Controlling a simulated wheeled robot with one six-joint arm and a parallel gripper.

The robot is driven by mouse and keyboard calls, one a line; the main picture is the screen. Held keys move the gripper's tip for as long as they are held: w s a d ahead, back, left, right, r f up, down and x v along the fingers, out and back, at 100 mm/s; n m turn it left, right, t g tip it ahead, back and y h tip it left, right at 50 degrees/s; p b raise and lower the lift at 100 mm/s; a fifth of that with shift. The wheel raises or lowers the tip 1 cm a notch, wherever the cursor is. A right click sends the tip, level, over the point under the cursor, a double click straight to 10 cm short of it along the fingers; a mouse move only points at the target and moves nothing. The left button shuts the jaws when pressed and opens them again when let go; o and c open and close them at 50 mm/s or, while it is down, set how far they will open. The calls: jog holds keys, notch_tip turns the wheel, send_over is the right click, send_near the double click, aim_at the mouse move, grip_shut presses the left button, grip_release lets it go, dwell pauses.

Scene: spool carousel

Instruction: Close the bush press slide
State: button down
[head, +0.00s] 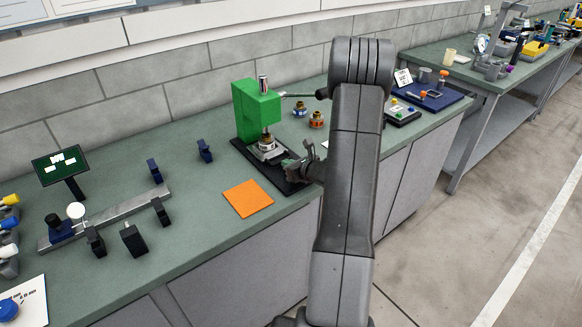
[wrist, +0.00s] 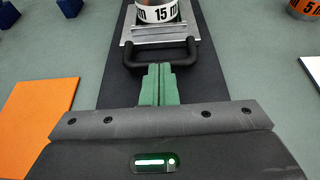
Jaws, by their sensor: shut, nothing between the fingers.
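The green bush press (head: 258,108) stands on a black base plate on the bench. Its slide (wrist: 126,34), a pale metal plate with a black bar handle (wrist: 162,54), shows in the wrist view. A ringed spool marked "15 m" (wrist: 158,13) sits on the slide. In the head view the spool (head: 267,141) is under the press head. My gripper (wrist: 159,68) is shut and empty, its green fingertips at the near side of the handle. I cannot tell whether they touch it. In the head view my wrist partly hides the slide's front.
An orange mat (head: 248,198) lies left of the base plate. Two ringed spools (head: 316,119) stand right of the press, near its lever. A rail with dark blocks (head: 105,218) and a small screen (head: 60,165) stand at the left.

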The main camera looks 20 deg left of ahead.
jog(key=shift+r, duration=0.1)
jog(key=b+v, duration=0.2)
jog(key=v, duration=1.1)
jog(key=shift+s+d, duration=0.2)
jog(key=shift+d, duration=0.1)
jog(key=shift+a, duration=0.1)
jog(key=p+x, duration=0.2)
jog(key=x, duration=1.1)
jog(key=shift+w+a, duration=0.25)
jog(key=shift+a, duration=0.05)
jog(key=shift+s+d, duration=0.15)
jog(key=shift+d, duration=0.1)
